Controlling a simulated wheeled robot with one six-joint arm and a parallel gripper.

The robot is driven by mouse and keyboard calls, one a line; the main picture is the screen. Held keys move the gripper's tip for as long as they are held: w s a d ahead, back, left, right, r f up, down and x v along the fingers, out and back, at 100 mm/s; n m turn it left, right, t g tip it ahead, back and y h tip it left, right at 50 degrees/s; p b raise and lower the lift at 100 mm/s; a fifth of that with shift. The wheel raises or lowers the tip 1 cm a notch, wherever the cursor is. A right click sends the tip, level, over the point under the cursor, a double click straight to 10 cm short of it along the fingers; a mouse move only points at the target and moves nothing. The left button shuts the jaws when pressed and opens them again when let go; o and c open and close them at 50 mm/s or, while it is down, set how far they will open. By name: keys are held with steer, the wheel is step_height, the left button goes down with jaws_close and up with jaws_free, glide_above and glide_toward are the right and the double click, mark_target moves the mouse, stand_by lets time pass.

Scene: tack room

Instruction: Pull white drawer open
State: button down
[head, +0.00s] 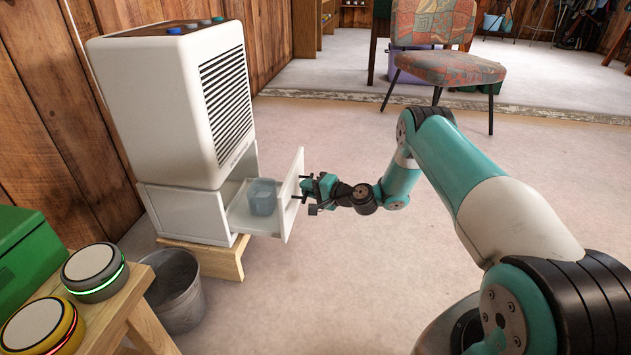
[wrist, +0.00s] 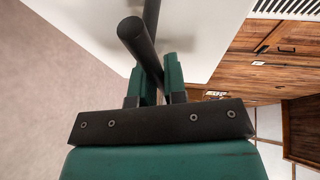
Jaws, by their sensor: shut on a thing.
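The white drawer (head: 292,190) stands well out of its white cabinet (head: 188,213) in the head view, toward the right. A translucent blue container (head: 263,197) sits inside it. My gripper (head: 308,190) is at the drawer's front face, at the dark handle. In the wrist view, my green fingers (wrist: 158,80) are shut on the dark round bar of the handle (wrist: 139,38), with the white drawer front (wrist: 85,25) behind it. The far end of the handle is partly hidden by my gripper in the head view.
A white louvred unit (head: 170,95) rests on the cabinet, which stands on a wooden base (head: 222,262). A wooden stool (head: 118,310) holds two round devices beside a green box (head: 28,262). A patterned chair (head: 450,66) stands behind; open floor lies between.

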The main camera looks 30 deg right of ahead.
steer(key=shift+s+d, duration=0.1)
steer(key=shift+d, duration=0.05)
steer(key=c, duration=1.2)
jaws_free()
steer(key=shift+s, duration=0.1)
steer(key=p+v, duration=0.7)
steer(key=v, duration=1)
steer(key=shift+s+d, duration=0.1)
steer(key=shift+s, duration=0.05)
steer(key=shift+f, duration=0.1)
